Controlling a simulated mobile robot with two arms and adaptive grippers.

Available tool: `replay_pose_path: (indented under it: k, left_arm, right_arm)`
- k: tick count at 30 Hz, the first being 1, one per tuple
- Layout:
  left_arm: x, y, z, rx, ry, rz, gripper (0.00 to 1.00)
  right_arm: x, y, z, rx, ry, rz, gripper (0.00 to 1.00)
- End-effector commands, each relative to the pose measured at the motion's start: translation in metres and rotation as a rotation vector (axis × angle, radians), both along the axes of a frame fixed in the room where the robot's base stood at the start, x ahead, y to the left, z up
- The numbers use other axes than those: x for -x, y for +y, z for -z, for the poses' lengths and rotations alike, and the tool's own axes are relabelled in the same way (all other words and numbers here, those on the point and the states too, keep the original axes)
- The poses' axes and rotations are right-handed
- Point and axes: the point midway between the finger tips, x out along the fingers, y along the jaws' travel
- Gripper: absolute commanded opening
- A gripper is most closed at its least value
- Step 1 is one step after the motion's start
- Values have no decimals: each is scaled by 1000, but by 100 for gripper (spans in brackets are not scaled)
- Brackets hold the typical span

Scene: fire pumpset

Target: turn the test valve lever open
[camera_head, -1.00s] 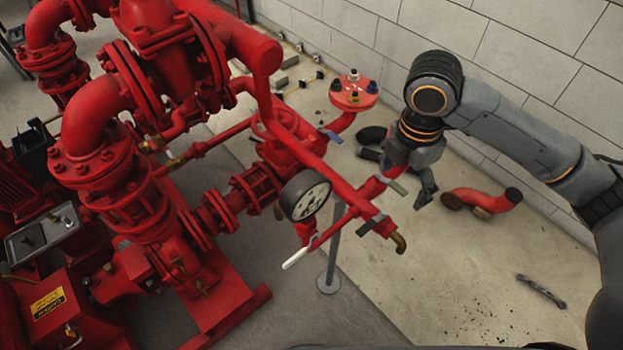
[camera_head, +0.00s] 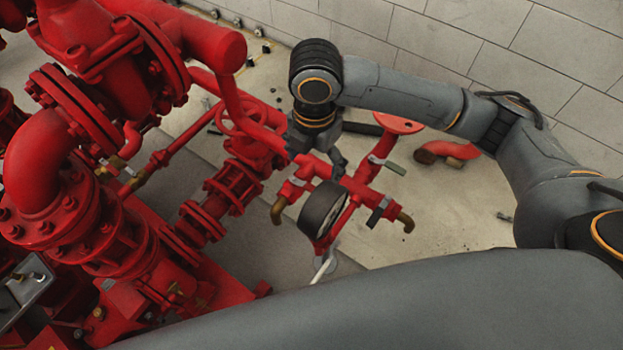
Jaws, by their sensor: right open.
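The red test piping carries several small levers, and I cannot tell for sure which is the test valve lever. One grey lever (camera_head: 388,165) sits on the upper right branch. Another grey lever (camera_head: 376,214) sits by the brass outlet at the right end. A pale handle (camera_head: 321,271) points down below the round gauge (camera_head: 323,209), which is seen from its side. My right gripper (camera_head: 339,164) points down just above and behind the gauge, left of the two grey levers. It is open, with nothing visible between its fingers. The left gripper is out of view.
Large red pump pipes and flanges (camera_head: 85,200) fill the left side. A block wall (camera_head: 440,45) runs behind. A loose red elbow pipe (camera_head: 446,152) lies on the floor at right. Bare floor (camera_head: 430,215) is free right of the levers.

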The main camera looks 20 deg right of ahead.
Motion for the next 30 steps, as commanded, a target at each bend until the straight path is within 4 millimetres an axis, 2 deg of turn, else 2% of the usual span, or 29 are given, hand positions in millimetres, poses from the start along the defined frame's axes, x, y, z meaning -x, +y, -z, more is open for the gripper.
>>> replay_pose_path:
  k: [1,6,12,18,25,30]
  left_arm:
    - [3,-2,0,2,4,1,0]
    - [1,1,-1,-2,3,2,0]
    - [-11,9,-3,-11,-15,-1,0]
    - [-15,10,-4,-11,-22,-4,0]
    - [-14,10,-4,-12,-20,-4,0]
    - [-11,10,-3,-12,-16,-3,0]
  right_arm:
    - [1,-1,13,1,5,1,82]
    - [1,0,47,0,4,1,82]
    - [0,0,74,0,1,0,82]
    - [0,0,83,0,-1,-1,82]
    - [0,0,83,0,-1,-1,82]
    - [0,0,83,0,-1,-1,47]
